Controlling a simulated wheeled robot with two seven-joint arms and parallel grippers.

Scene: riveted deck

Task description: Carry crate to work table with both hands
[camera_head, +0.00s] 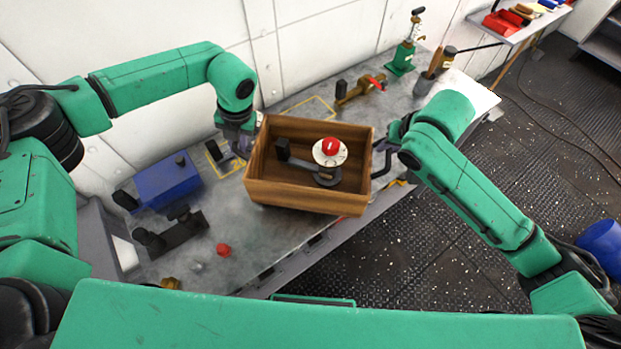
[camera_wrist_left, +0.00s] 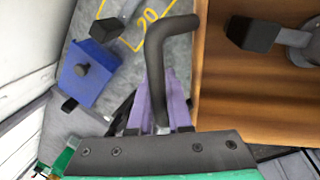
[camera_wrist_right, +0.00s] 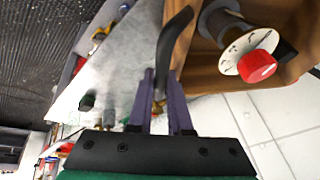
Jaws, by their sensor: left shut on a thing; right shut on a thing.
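The wooden crate (camera_head: 306,196) is an open brown box over the grey work table (camera_head: 225,265), near its front edge; I cannot tell if it touches the top. Inside is a device with a white dial and red knob (camera_head: 330,147) and a black lever. My left gripper (camera_head: 240,146) is at the crate's left end, its purple fingers (camera_wrist_left: 160,108) shut on a dark bent handle (camera_wrist_left: 157,60). My right gripper (camera_head: 388,146) is at the right end, its fingers (camera_wrist_right: 162,98) shut on the other dark handle (camera_wrist_right: 170,48).
A blue box (camera_head: 168,182), a black fixture (camera_head: 172,235) and a red knob (camera_head: 223,249) are on the table left of the crate. A brass valve (camera_head: 360,88), a green stand (camera_head: 404,55) and a grey cup (camera_head: 424,84) stand behind it. A blue bin (camera_head: 602,246) is on the floor.

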